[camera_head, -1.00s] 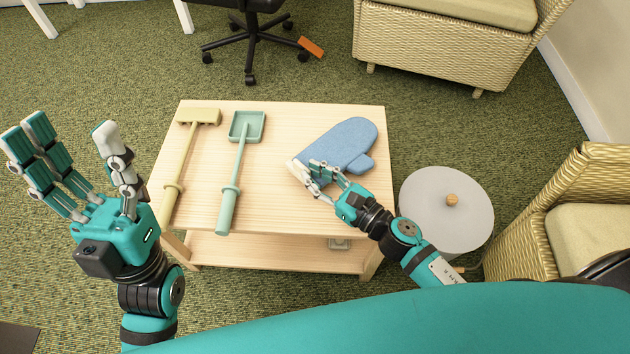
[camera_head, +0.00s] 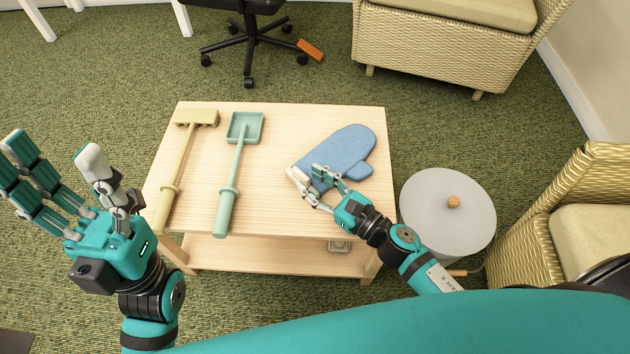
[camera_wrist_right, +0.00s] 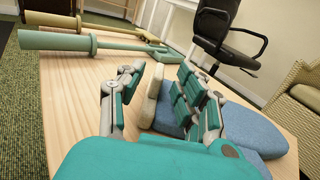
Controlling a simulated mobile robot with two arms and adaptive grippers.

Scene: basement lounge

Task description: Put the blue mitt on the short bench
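The blue mitt (camera_head: 343,152) lies flat on the right half of the light wooden table (camera_head: 270,205), its pale cuff toward the front left. It also shows in the right wrist view (camera_wrist_right: 255,128). My right gripper (camera_head: 307,180) is low at the cuff end. In the wrist view its fingers (camera_wrist_right: 165,85) are apart, on either side of the cuff, with the mitt resting on the table. My left gripper (camera_head: 60,180) is open and empty, left of the table. A wicker seat with a pale cushion (camera_head: 445,45) stands at the back right; I cannot tell whether it is the short bench.
A yellow long-handled tool (camera_head: 180,160) and a green scoop-like tool (camera_head: 235,165) lie on the table's left half. A round grey lidded thing (camera_head: 440,220) stands right of the table, before another wicker seat (camera_head: 590,240). A black office chair (camera_head: 250,35) is behind.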

